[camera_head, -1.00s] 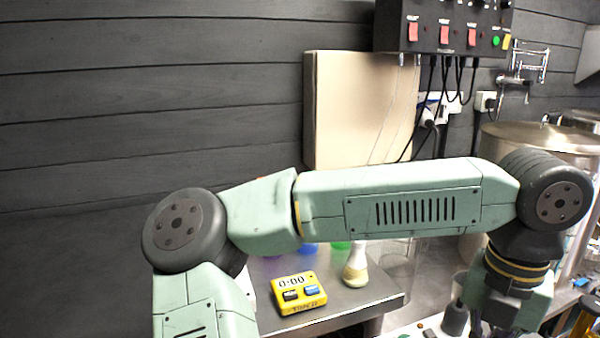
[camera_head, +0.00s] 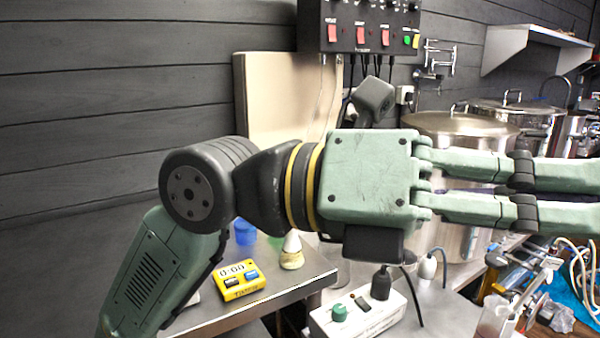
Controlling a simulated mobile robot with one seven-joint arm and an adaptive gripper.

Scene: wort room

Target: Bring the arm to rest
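My gripper (camera_head: 560,196) is at the right, held level across the picture with its fingers pointing right. The fingers lie close side by side with a narrow gap. Their tips run past the right edge, so I cannot tell if it is open or shut. I see nothing held in the part that shows. My arm comes up from the lower left and bends at a dark joint, with the gripper above the counter.
A yellow timer (camera_head: 239,280) and a small pale flask (camera_head: 292,252) stand on the steel counter (camera_head: 312,278), near a blue cup (camera_head: 244,232). A white box with a green knob (camera_head: 358,313) is below the gripper. Steel pots (camera_head: 465,124) stand behind it. A switch panel (camera_head: 345,28) hangs above.

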